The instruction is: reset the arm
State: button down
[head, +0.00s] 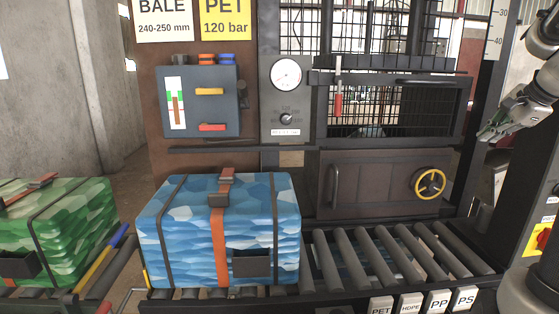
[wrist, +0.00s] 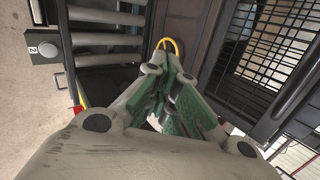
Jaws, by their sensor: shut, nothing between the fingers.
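My gripper (head: 492,131) is at the right side of the head view, raised in front of the press frame and clear of the bales. In the wrist view my gripper (wrist: 172,100) shows its green-padded fingers together, with nothing between them. Beyond the fingertips in the wrist view is part of a yellow ring (wrist: 170,45), partly hidden by the fingers. In the head view a yellow handwheel (head: 429,183) sits on the dark lower door, to the left of and below my gripper.
A blue strapped bale (head: 180,235) sits on the roller conveyor (head: 385,255), and a green bale (head: 75,225) is at left. The rollers right of the blue bale are bare. A control box (head: 197,101), a gauge (head: 286,74) and an emergency stop (head: 543,238) are also in view.

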jog(key=s+a+f+n+g, duration=0.1)
jog(key=s+a+f+n, duration=0.3)
jog(key=s+a+n, duration=0.5)
jog(key=s+a+f+n+g+h, duration=0.1)
jog(key=s+a+f+n, duration=0.3)
jog(key=s+a+n, duration=0.5)
jog(key=s+a+g, duration=0.1)
jog(key=s+a, duration=0.1)
jog(key=s, duration=0.4)
jog(key=shift+a+n, duration=0.3)
jog(key=shift+a, duration=0.1)
jog(key=shift+g, duration=0.3)
